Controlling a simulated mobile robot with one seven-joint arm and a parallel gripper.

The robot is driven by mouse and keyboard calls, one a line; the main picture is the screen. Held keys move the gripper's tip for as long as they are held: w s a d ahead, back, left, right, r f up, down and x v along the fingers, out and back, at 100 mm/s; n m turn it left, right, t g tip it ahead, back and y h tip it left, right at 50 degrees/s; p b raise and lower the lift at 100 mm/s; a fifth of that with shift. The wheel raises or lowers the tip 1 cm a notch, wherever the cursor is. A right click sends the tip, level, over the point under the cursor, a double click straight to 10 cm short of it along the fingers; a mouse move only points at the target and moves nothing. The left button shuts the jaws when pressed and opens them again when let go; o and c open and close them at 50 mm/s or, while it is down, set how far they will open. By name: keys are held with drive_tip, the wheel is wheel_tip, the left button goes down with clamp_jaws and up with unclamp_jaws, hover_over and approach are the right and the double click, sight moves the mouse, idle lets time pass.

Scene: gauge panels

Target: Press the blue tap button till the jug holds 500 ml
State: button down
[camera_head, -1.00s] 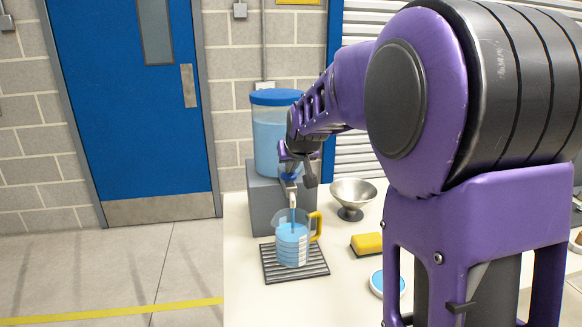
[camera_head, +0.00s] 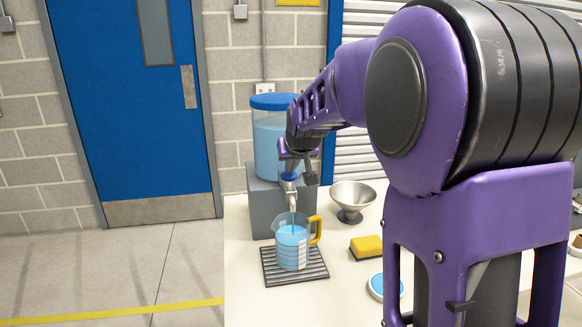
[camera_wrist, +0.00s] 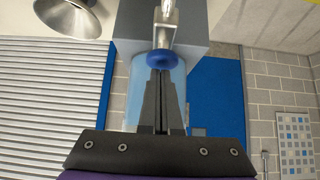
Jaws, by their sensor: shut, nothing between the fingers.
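The clear jug (camera_head: 292,250) with a yellow handle stands upright under the tap and holds blue liquid most of the way up. Its scale marks are too small to read. The tap (camera_head: 292,196) comes out of the grey block, its blue button (camera_head: 290,177) on top. The button also shows in the wrist view (camera_wrist: 163,61). My gripper (camera_head: 291,168) is shut and empty, its fingertips right at the button; I cannot tell whether they touch it. A thin blue streak shows below the spout at the jug's mouth.
The jug stands on a dark ribbed drip mat (camera_head: 313,272). A blue-lidded tank (camera_head: 270,140) sits on the grey block (camera_head: 263,205). A metal bowl (camera_head: 352,197), a yellow sponge (camera_head: 366,246) and a round blue-topped dish (camera_head: 378,284) are to the right.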

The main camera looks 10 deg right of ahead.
sight(291, 177)
wheel_tip(291, 177, up, 3)
drive_tip(key=shift+r+p, duration=0.1)
drive_tip(key=shift+p, duration=0.45)
drive_tip(key=p+v, duration=0.1)
drive_tip(key=v, duration=0.8)
drive_tip(key=shift+s, duration=0.35)
